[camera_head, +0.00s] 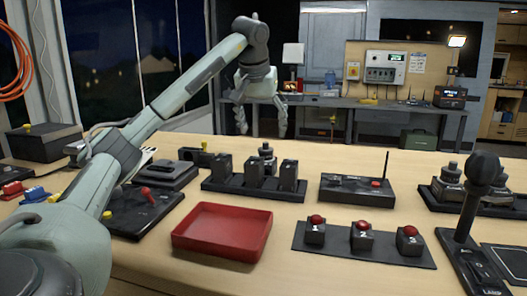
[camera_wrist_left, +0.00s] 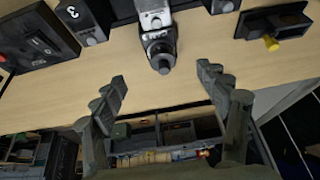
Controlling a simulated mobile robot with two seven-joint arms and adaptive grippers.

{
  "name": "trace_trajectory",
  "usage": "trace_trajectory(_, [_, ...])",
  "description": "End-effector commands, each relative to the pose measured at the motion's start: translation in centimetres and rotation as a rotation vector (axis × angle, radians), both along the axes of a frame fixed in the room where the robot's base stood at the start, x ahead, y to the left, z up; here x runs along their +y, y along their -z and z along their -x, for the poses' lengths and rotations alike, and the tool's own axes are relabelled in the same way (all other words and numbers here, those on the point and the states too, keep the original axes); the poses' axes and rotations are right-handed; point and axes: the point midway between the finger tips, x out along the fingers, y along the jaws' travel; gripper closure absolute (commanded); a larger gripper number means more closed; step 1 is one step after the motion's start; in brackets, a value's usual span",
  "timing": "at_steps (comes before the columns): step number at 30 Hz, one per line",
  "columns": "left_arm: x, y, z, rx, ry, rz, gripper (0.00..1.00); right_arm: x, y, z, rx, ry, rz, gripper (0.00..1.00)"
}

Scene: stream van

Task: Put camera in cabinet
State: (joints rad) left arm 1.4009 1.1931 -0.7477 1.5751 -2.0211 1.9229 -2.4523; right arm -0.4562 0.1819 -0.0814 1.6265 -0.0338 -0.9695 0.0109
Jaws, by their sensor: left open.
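A small dark camera (camera_head: 267,154) stands at the back of the light wooden table, behind a row of dark upright blocks. In the left wrist view the camera (camera_wrist_left: 159,42) is at the top middle, its round end toward the gripper. My left gripper (camera_head: 262,128) is open and empty, pointing down above the table's far edge. In the left wrist view the fingertips of my left gripper (camera_wrist_left: 162,77) are apart, with the camera just beyond the gap and not between them. I cannot tell which unit is the cabinet. My right gripper is out of view.
A red tray (camera_head: 223,232) and a dark mat with red buttons (camera_head: 363,242) are near the front. The block rack (camera_head: 253,188) stands in front of the camera. A radio-like box (camera_head: 355,189) is to its right. An open compartmented unit (camera_wrist_left: 165,134) shows beyond the table edge.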

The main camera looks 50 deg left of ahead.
Motion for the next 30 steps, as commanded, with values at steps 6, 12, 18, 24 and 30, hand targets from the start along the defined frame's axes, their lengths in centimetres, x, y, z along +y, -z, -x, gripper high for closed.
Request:
trace_trajectory(6, [0.3,3.4,-0.1,-0.09,-0.001,-0.056,0.26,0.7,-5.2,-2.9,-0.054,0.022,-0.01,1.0])
trace_trajectory(12, [0.2,5.5,-0.3,-0.113,0.0,-0.05,0.26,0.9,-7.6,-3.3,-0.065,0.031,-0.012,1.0])
trace_trajectory(18, [0.9,7.4,-1.3,-0.111,-0.001,-0.049,0.26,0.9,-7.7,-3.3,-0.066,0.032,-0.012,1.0])
trace_trajectory(24, [2.0,9.7,-2.5,-0.11,-0.001,-0.051,0.26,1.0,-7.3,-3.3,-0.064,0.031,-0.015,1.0])
trace_trajectory(30, [2.6,11.5,-3.5,-0.111,-0.001,-0.05,0.26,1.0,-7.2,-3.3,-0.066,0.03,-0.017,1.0])
